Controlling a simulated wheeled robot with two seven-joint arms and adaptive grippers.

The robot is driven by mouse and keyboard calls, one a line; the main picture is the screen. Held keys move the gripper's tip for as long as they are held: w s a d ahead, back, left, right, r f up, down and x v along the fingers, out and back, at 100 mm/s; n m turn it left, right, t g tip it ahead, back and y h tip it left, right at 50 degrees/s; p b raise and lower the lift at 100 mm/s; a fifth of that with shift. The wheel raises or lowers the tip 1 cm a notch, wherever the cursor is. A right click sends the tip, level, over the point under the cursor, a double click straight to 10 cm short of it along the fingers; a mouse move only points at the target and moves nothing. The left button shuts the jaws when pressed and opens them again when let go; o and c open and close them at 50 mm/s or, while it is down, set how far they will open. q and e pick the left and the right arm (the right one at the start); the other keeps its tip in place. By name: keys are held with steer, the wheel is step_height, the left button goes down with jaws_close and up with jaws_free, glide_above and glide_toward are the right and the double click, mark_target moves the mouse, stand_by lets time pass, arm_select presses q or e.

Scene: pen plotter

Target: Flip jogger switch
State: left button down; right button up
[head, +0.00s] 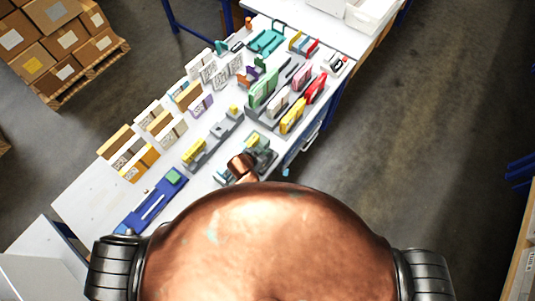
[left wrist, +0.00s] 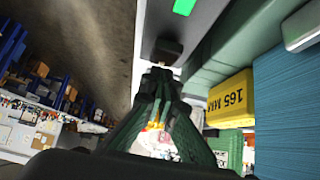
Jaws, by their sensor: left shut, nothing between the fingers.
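The jogger (head: 260,144), a grey-green machine, stands near the front edge of the table in the head view, partly covered by my copper left arm. A dark switch-like block (left wrist: 166,49) sits on a grey panel below a lit green patch (left wrist: 184,6). My left gripper (left wrist: 158,76) is shut and empty, its tips just below the dark block. I cannot tell whether they touch, nor the switch's position. My right gripper is out of view.
The white table (head: 83,190) holds several boxes, coloured binders and a blue long device (head: 153,201) around the jogger. A grey device with yellow parts (head: 212,139) stands close behind it. The floor (head: 400,140) to the right is clear.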

arm_select(q)
steer(key=shift+r, duration=0.1)
steer(key=r+p, duration=0.4)
steer(key=p, duration=0.1)
steer(key=shift+w+d+r, duration=0.25)
steer(key=shift+w+r, duration=0.1)
steer(key=b+v, duration=0.1)
steer(key=v, duration=0.8)
steer(key=shift+w+r, duration=0.25)
steer(key=shift+r, duration=0.15)
steer(key=shift+d, duration=0.2)
